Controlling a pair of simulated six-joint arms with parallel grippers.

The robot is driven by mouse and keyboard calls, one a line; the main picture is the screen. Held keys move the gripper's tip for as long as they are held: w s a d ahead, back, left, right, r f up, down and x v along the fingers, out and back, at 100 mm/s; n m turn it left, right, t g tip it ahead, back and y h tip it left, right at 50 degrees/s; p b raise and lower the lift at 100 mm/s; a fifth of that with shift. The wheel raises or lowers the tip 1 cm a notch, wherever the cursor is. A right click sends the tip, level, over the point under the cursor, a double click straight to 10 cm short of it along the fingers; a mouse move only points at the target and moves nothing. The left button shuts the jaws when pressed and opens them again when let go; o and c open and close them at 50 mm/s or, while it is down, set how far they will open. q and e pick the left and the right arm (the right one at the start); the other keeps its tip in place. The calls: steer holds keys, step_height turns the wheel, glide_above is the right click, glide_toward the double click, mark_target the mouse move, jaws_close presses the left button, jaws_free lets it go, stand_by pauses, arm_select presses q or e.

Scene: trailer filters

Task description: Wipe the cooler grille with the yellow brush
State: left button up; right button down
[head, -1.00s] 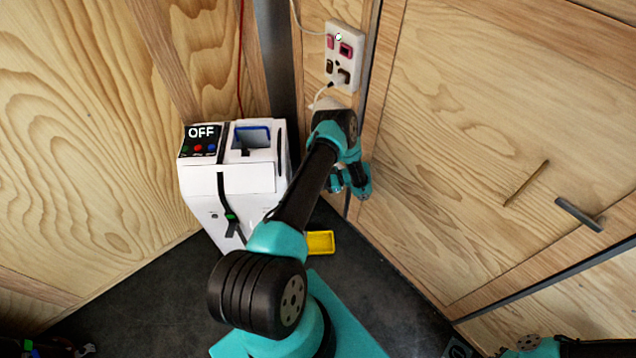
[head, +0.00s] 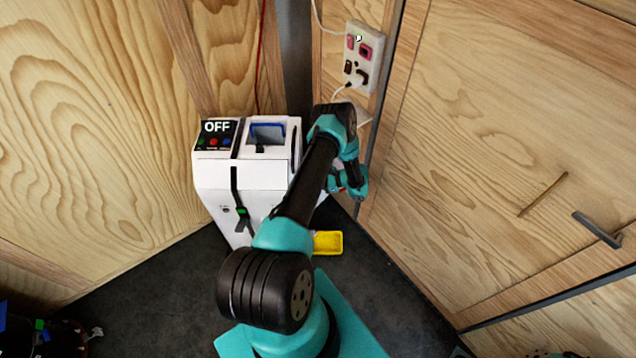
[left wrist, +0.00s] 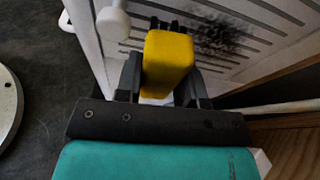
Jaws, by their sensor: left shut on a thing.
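The white cooler (head: 262,177) stands in the corner, its display reading OFF. My left arm reaches over to its right side in the head view, where the left gripper (head: 336,181) is small and partly hidden. In the left wrist view my left gripper (left wrist: 160,80) is shut on the yellow brush (left wrist: 167,62). The brush's dark bristles point at the white slotted grille (left wrist: 270,22), just left of a black smudge of dirt (left wrist: 222,40). I cannot tell whether the bristles touch the grille. The head view hides the grille. My right gripper is not in view.
A yellow tray (head: 328,242) lies on the dark floor beside the cooler. A socket panel (head: 364,57) with a plugged cable is on the wall right of the cooler. A white knob (left wrist: 113,23) sticks out near the brush. Wooden walls close in on both sides.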

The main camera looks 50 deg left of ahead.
arm_select(q)
steer(key=shift+s+a, duration=0.65)
steer(key=shift+s, duration=0.2)
stand_by(1.1)
steer(key=shift+w, duration=0.1)
steer(key=shift+w+a, duration=1.05)
steer(key=shift+a, duration=0.3)
steer(key=shift+w+a, duration=0.5)
steer(key=shift+a, duration=0.25)
steer(key=shift+w+a, duration=0.5)
steer(key=shift+a, duration=0.25)
steer(key=shift+a, duration=0.1)
steer(key=shift+w+a, duration=1.1)
steer(key=shift+a, duration=0.2)
